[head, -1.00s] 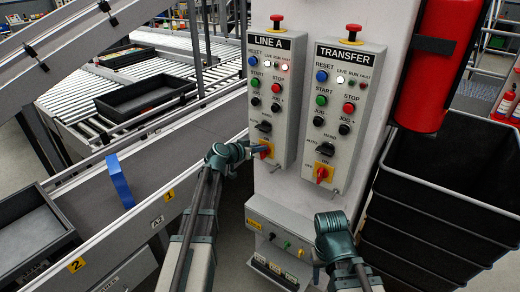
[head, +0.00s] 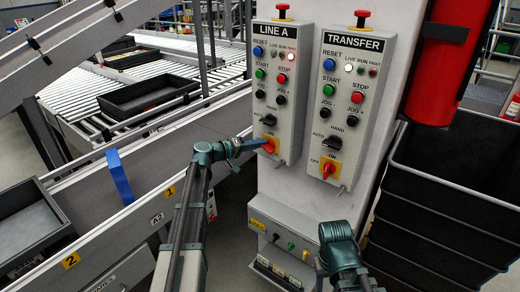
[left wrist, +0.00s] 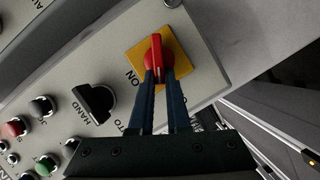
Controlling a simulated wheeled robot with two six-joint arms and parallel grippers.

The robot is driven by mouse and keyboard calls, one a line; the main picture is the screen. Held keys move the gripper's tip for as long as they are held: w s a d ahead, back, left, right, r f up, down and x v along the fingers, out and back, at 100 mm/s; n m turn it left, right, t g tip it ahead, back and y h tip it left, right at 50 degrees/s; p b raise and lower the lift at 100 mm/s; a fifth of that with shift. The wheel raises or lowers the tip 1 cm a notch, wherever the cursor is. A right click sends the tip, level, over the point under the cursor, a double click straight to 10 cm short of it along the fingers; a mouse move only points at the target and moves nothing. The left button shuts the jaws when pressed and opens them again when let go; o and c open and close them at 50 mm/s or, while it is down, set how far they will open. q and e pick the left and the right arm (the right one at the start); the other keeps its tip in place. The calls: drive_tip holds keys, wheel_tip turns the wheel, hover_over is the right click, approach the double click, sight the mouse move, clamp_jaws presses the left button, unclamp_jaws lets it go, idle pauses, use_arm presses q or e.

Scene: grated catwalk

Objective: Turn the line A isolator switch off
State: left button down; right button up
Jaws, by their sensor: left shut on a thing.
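The line A isolator switch (head: 269,146) is a red handle on a yellow plate at the bottom of the LINE A panel (head: 289,124). My left gripper (head: 261,144) reaches it from the left. In the left wrist view, its two dark fingers (left wrist: 160,80) are shut on the red handle (left wrist: 155,50). The handle there lies at a slant to the panel, between the ON side and the other label, which the fingers partly hide. My right arm shows at the lower right in the head view; its fingertips cannot be made out.
The TRANSFER panel (head: 346,110) stands to the right with a similar red handle (head: 328,170). A black selector (left wrist: 94,101) sits beside the isolator. A lower box (head: 290,232), black bins (head: 430,190) and a red cylinder (head: 447,70) are nearby. Conveyors fill the left.

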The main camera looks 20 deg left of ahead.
use_arm(q)
drive_tip(key=shift+a+f+n+t+h+b, duration=0.1)
drive_tip(key=shift+f+n+t+h+b, duration=0.25)
drive_tip(key=shift+n+b, duration=0.8)
drive_tip(key=shift+f+n+t+h+b, duration=0.15)
drive_tip(key=shift+f+n+h+b, duration=0.4)
drive_tip(key=shift+n+b, duration=0.55)
drive_tip(key=shift+r, duration=0.2)
drive_tip(key=c, duration=0.9)
unclamp_jaws()
drive_tip(key=shift+a, duration=0.1)
drive_tip(key=v, duration=1.3)
drive_tip(key=shift+s+a+f, duration=0.1)
drive_tip(key=shift+s+a, duration=0.15)
